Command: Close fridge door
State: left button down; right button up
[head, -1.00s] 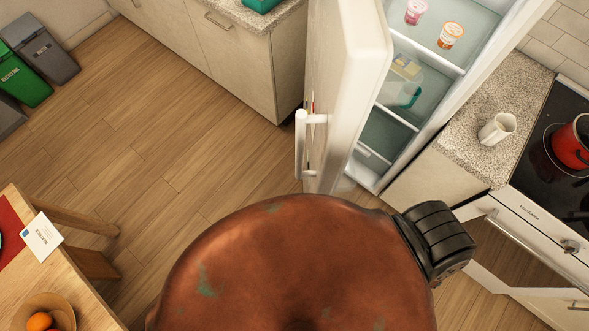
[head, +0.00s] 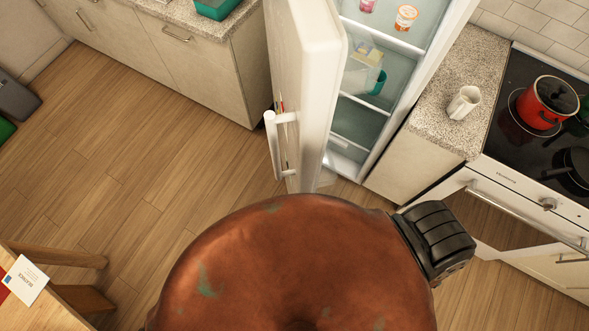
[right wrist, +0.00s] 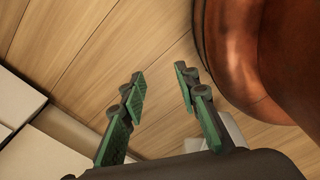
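The white fridge (head: 385,95) stands at the top middle of the head view, its interior with shelves and food visible. Its door (head: 305,85) is swung wide open toward the left. A white bar handle (head: 272,145) is on the door's outer face. My right gripper (right wrist: 160,85) shows in the right wrist view with its green-padded fingers apart and nothing between them. It is above the wooden floor, beside my rust-coloured body. No gripper shows in the head view, and the left gripper is in neither view.
A counter with drawers (head: 190,50) is left of the fridge door. A wooden table (head: 90,305) is at lower left. Open floor (head: 130,160) lies between.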

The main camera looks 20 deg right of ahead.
aim_at(307, 39)
jog(key=z, duration=2.15)
jog(key=k, duration=0.75)
jog(key=u, duration=0.95)
